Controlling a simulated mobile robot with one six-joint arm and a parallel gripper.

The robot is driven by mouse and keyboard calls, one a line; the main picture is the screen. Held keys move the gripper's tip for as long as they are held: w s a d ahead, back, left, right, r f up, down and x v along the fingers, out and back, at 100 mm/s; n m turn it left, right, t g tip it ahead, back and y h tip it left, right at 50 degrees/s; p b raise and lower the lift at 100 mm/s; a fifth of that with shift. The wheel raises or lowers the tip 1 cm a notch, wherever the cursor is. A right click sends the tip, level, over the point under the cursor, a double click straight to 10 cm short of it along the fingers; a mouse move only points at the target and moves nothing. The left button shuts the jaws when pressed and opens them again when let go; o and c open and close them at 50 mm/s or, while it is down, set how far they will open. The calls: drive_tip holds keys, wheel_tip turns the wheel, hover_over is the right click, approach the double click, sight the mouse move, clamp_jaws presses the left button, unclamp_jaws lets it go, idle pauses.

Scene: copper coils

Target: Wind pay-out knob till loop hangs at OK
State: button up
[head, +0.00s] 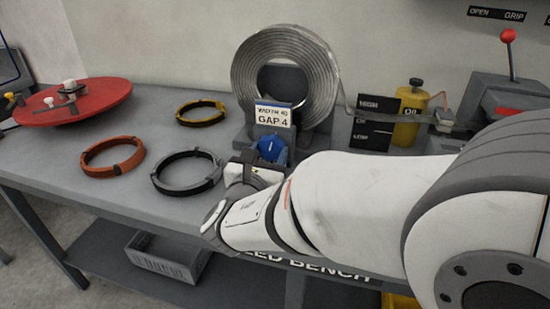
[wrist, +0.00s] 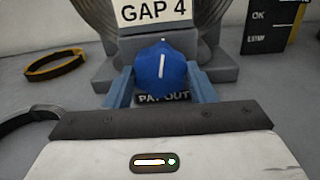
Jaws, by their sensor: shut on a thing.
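The blue pay-out knob (wrist: 160,68) sits in front of the coil stand, with its white pointer line near upright in the wrist view. It also shows in the head view (head: 270,148). My gripper (wrist: 162,90) has its two blue-grey fingers on either side of the knob, shut on it. The grey metal coil (head: 243,75) stands upright behind the knob. Its strip (head: 385,109) runs right from the coil past the black level board (head: 371,139), marked HIGH at the top; lower words are partly blurred. In the wrist view the board (wrist: 266,22) shows OK above a lower label. The strip's exact sag is hard to read.
A white GAP 4 card (head: 273,115) is on the coil stand. Black, orange (head: 112,156) and yellow rings lie left on the bench. A red turntable (head: 105,100) is far left. A yellow bottle (head: 407,130) stands behind the board; a red-knobbed lever (head: 509,50) is at right.

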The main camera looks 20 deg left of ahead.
drive_tip(key=m+b, duration=0.2)
drive_tip(key=b, duration=0.1)
drive_tip(key=m+b, duration=0.2)
drive_tip(key=b, duration=0.1)
drive_tip(key=shift+f+m, duration=0.3)
drive_tip(key=shift+f, duration=0.05)
drive_tip(key=m+b, duration=0.3)
drive_tip(key=b, duration=0.1)
drive_tip(key=shift+r, duration=0.15)
drive_tip(key=shift+m+b, duration=0.3)
drive_tip(key=shift+b, duration=0.05)
drive_tip(key=shift+r, duration=0.15)
drive_tip(key=o, duration=1)
drive_tip(key=s, duration=0.2)
drive_tip(key=s+p, duration=0.1)
drive_tip(key=s, duration=0.2)
drive_tip(key=s+d, duration=0.1)
drive_tip(key=s, duration=0.1)
drive_tip(key=shift+s+p, duration=0.3)
drive_tip(key=shift+s, duration=0.05)
